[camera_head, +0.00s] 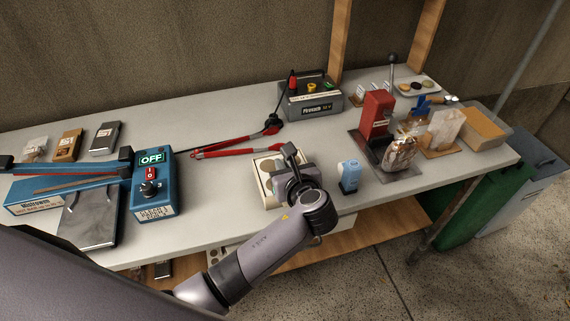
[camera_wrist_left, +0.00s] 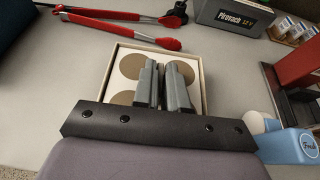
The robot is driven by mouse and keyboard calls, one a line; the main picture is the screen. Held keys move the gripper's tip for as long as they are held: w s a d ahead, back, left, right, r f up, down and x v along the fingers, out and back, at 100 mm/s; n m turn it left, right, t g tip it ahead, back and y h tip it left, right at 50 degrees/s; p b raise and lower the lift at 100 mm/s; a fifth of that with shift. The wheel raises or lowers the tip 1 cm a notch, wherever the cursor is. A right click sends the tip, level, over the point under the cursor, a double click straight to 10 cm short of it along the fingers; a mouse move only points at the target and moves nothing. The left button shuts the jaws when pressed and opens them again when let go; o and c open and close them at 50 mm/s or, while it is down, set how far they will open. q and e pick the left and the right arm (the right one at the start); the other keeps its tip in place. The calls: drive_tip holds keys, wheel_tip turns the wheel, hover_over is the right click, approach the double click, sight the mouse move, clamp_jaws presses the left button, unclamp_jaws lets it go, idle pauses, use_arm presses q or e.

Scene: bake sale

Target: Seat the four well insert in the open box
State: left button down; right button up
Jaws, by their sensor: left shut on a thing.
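The four well insert (camera_head: 259,174) is a white panel with round openings showing brown. It lies within the outline of the open box (camera_wrist_left: 204,88), a shallow pale tan box on the table, and looks roughly square with its walls. The insert also shows in the left wrist view (camera_wrist_left: 152,50). My left gripper (camera_wrist_left: 161,73) is over its middle, shut on the insert between the wells. The gripper hides the near wells and near box wall, and I cannot tell whether the insert touches the bottom. My right gripper is not in view.
Red tongs (camera_head: 235,148) lie just behind the box. A light-blue carton (camera_head: 349,176) stands close on its right, and a blue switch device (camera_head: 157,185) is to the left. A battery unit (camera_head: 311,102) and a red press (camera_head: 376,115) stand farther off.

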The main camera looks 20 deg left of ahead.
use_arm(q)
drive_tip(key=shift+f, duration=0.3)
drive_tip(key=c, duration=1.1)
unclamp_jaws()
drive_tip(key=shift+r+p, duration=0.95)
drive_tip(key=shift+r, duration=3.1)
